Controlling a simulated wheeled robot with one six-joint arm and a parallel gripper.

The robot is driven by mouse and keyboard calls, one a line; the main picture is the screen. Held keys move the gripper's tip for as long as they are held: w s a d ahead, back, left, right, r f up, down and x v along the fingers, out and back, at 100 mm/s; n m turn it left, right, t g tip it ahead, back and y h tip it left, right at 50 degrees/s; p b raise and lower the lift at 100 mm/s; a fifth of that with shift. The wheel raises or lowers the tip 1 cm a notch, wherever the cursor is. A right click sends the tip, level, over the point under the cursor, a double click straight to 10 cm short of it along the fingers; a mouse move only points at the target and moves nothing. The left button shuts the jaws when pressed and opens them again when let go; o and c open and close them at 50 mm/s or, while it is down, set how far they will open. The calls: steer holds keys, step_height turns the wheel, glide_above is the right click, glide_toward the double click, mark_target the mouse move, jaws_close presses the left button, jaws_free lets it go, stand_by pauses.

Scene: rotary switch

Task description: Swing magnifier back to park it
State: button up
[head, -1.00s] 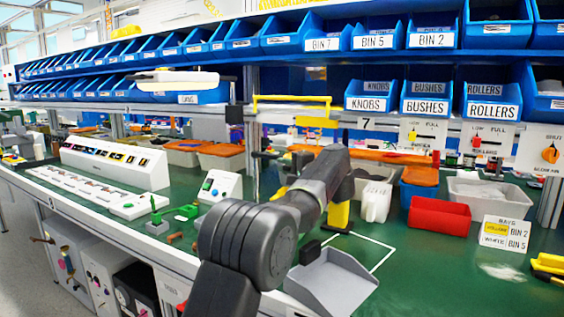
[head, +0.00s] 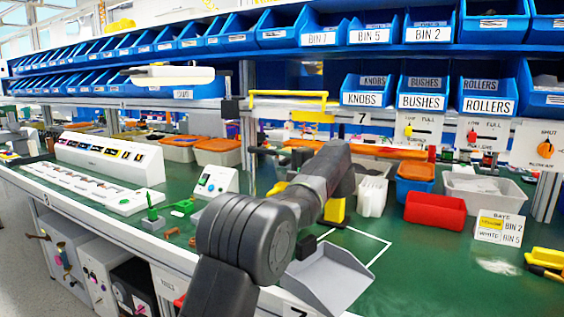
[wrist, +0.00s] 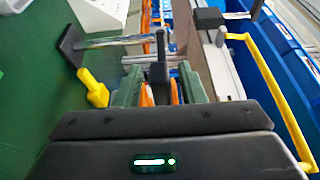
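What looks like the magnifier is a flat white head (head: 172,74) at the upper left in the head view, in front of the blue shelf bins. A dark arm runs from it to a thin post above a black block (head: 232,107); this block also shows in the wrist view (wrist: 210,17). My gripper (wrist: 158,88) is at the bottom middle of the wrist view, its green-padded fingers apart. A dark upright bar (wrist: 158,58) shows between or just beyond the fingers; contact cannot be told. In the head view my arm hides most of my gripper.
A yellow rail (head: 290,95) hangs under the shelf, close to the right in the wrist view (wrist: 270,85). A metal rod on a dark base (wrist: 72,46) stands near my gripper. A grey scoop-like tray (head: 328,280) and red bin (head: 435,210) lie on the green bench.

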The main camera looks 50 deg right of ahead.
steer(key=s+a+p, duration=0.1)
steer(key=s+a, duration=0.1)
steer(key=s, duration=1)
steer(key=shift+s+a+p, duration=0.25)
steer(key=shift+s+p, duration=0.05)
steer(key=shift+p, duration=0.05)
steer(key=w+d, duration=0.1)
steer(key=w, duration=0.3)
steer(key=w+b, duration=0.1)
steer(key=w, duration=0.4)
steer(key=w+d+b, duration=0.1)
steer(key=w, duration=0.3)
steer(key=shift+w+d, duration=0.3)
steer(key=shift+w, duration=0.05)
steer(key=shift+s, duration=0.1)
